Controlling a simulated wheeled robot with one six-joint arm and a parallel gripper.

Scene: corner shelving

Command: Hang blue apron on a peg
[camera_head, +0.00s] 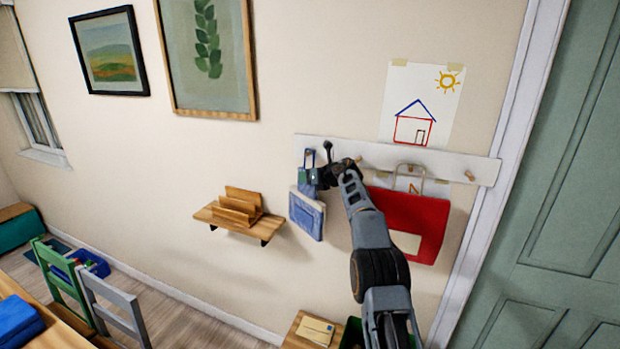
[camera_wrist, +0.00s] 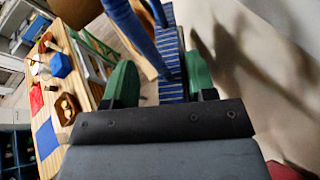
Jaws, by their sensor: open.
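The blue apron (camera_head: 307,214) hangs below the left part of the white peg rail (camera_head: 445,161), its strap loop reaching up against the rail. The loop looks to be at the leftmost peg, but the contact is too small to tell. My gripper (camera_head: 322,174) is at the apron's upper right, close to the rail. In the wrist view my gripper (camera_wrist: 161,82) has its green fingers apart, with a blue striped strip of the apron (camera_wrist: 170,62) between them. My arm hides part of the rail.
A red bag (camera_head: 432,218) hangs on the rail to the right of my arm. A peg (camera_head: 469,176) at the right end looks bare. A small wooden shelf (camera_head: 212,216) with an upright wooden holder is at the left. A table (camera_wrist: 88,82) with several things shows in the wrist view.

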